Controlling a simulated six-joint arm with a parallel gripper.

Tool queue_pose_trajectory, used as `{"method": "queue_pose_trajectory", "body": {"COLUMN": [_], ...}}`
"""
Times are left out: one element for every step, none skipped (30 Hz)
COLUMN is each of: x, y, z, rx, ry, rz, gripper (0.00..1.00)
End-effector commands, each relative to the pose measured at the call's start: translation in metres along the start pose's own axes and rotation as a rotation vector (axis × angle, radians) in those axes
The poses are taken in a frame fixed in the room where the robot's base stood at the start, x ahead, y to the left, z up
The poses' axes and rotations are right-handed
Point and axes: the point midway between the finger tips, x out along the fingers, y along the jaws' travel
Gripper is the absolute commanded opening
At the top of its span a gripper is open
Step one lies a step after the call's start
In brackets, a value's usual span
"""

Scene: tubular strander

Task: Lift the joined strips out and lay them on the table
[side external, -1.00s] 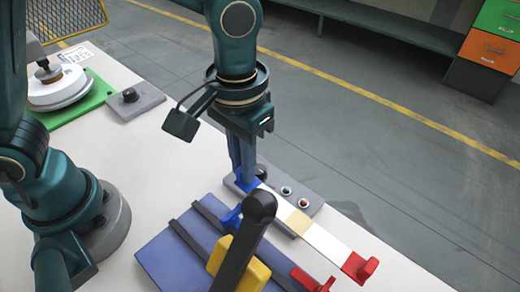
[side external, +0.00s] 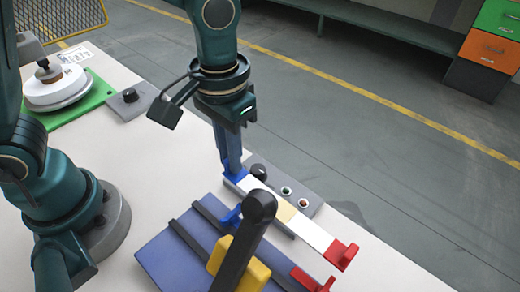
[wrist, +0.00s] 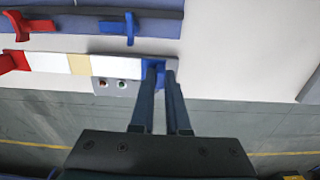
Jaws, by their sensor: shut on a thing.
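The joined strips (side external: 314,234) form one straight white bar with a tan patch (side external: 285,211) across the join. A blue grip piece (side external: 236,174) is at one end and a red grip piece (side external: 341,254) at the other. My gripper (side external: 231,170) points down and is shut on the blue grip piece; the fingertips partly hide it. In the wrist view the strips (wrist: 45,62) run left from my gripper (wrist: 161,78). The bar seems raised off the blue bed (side external: 165,258), along its far side; the exact gap cannot be told.
A black lever (side external: 247,238) with a yellow block (side external: 260,275) stands over the bed, hiding part of it. Another blue piece (wrist: 130,28) and red piece (wrist: 16,25) sit on the bed. A grey button box (side external: 308,203) is close behind. White table is clear left of the bed.

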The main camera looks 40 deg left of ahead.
Motion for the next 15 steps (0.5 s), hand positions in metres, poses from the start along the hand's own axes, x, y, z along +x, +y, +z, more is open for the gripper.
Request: {"method": "queue_pose_trajectory", "body": {"x": [0.0, 0.0, 0.0, 0.0, 0.0, 0.0, 0.0, 0.0, 0.0, 0.0, 0.0, 0.0, 0.0, 0.0, 0.0], "y": [-0.003, -0.005, -0.007, -0.009, -0.011, -0.013, -0.015, -0.017, -0.019, -0.021, -0.022, -0.025, -0.026, -0.028, -0.03], "z": [0.0, 0.0, 0.0, 0.0, 0.0, 0.0, 0.0, 0.0, 0.001, 0.001, 0.001, 0.001, 0.001, 0.001, 0.002], "rx": [-0.002, -0.002, -0.003, -0.003, -0.003, -0.002, -0.002, -0.003, -0.003, -0.002, -0.002, -0.002, -0.003, -0.002, -0.002], "ry": [0.001, 0.002, 0.002, 0.002, 0.001, 0.002, 0.001, 0.001, 0.0, 0.0, 0.001, 0.001, 0.001, 0.001, 0.0], "rz": [0.001, 0.001, 0.001, 0.001, 0.001, 0.001, 0.001, 0.001, 0.0, 0.0, 0.0, 0.0, 0.001, 0.0, 0.0], "gripper": [0.0, 0.0, 0.0, 0.0, 0.0, 0.0, 0.0, 0.0, 0.0, 0.0, 0.0, 0.0, 0.0, 0.0, 0.0]}}
